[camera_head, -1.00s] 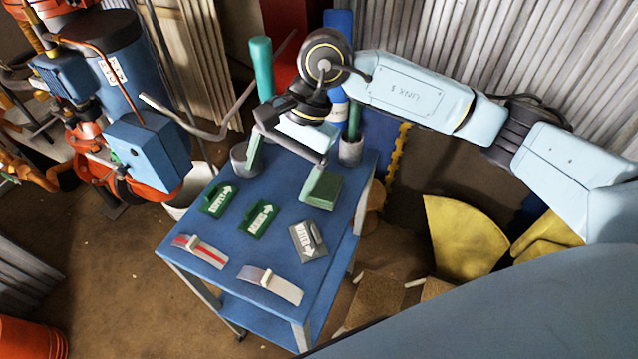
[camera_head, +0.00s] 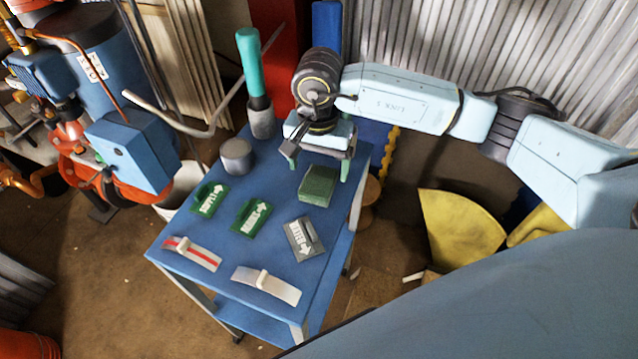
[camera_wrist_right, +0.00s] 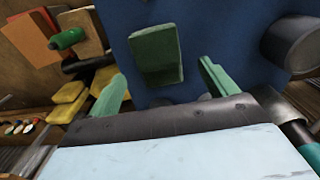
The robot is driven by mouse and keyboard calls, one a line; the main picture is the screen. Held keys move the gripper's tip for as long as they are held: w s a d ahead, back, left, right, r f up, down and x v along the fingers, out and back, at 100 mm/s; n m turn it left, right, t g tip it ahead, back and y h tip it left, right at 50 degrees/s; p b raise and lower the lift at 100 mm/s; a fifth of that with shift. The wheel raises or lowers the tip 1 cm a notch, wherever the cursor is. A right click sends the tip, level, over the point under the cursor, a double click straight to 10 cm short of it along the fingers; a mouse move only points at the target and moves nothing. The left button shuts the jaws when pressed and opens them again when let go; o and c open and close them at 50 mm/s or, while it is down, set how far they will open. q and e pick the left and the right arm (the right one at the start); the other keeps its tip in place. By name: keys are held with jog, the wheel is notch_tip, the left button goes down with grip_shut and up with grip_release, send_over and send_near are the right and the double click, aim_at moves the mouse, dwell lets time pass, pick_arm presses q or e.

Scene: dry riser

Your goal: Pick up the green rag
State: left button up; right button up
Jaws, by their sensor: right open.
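The green rag (camera_head: 318,186), a folded block-like pad, lies on the blue cart top (camera_head: 273,186) near its right edge. In the right wrist view the rag (camera_wrist_right: 157,55) shows ahead of the fingers, a little left of the middle of the gap. My right gripper (camera_head: 318,165) hangs just behind the rag in the head view, its green fingers spread and empty. In the right wrist view the right gripper (camera_wrist_right: 163,86) is also wide open. Whether a finger touches the rag or the cart cannot be told. My left gripper does not show.
Green labelled blocks (camera_head: 250,217), a grey labelled block (camera_head: 303,239) and two pale strips (camera_head: 266,285) lie on the cart's near part. A grey cup (camera_head: 237,157) and a teal-handled tool (camera_head: 249,62) stand at the back left. Yellow pieces (camera_head: 461,233) lie right of the cart.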

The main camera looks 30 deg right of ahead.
aim_at(319, 180)
notch_tip(319, 180, down, 4)
jog(key=shift+f, duration=0.15)
jog(key=c, duration=1.1)
